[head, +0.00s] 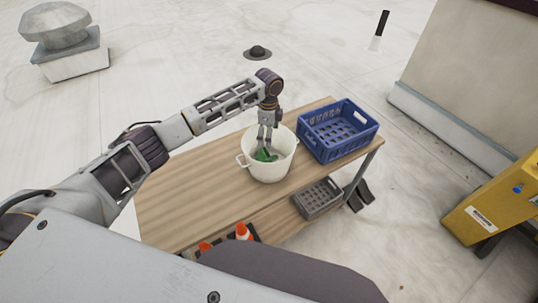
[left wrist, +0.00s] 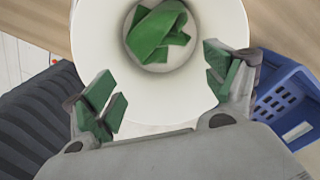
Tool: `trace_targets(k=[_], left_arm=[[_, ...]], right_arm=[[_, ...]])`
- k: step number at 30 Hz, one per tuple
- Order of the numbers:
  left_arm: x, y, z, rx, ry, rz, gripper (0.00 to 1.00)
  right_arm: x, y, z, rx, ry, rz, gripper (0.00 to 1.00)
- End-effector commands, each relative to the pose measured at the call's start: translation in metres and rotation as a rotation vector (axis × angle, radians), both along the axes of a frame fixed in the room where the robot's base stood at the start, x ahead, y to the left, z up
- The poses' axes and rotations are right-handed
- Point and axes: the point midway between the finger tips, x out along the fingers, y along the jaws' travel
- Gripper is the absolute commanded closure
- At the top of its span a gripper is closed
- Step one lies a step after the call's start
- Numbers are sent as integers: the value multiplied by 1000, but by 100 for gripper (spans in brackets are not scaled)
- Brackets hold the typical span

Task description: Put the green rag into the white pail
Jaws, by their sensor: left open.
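The green rag (left wrist: 157,32) lies crumpled at the bottom of the white pail (left wrist: 207,22) in the left wrist view. In the head view, the pail (head: 268,171) stands upright on the wooden table, and the rag (head: 263,156) shows inside it. My left gripper (head: 266,137) points down at the pail's mouth in the head view. In the left wrist view, the left gripper (left wrist: 165,85) is open, its green-padded fingers spread wide with nothing between them and apart from the rag. My right gripper is not in view.
A blue crate (head: 338,136) stands on the wooden table (head: 180,205), right of the pail. A grey crate (head: 317,199) and orange-white cones (head: 243,232) are lower down. A yellow object (head: 500,205) stands at right. The table's left part is clear.

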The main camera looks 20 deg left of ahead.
Motion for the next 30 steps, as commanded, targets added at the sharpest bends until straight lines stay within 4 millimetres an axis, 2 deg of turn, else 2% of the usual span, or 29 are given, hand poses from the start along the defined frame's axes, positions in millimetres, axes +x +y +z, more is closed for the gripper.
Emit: trace_targets(k=[10,25,30], left_arm=[[0,0,20,0,-1,0,14],[0,0,23,0,0,0,14],[0,0,32,0,-1,0,14]], right_arm=[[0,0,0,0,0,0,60],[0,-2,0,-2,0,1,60],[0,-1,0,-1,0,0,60]])
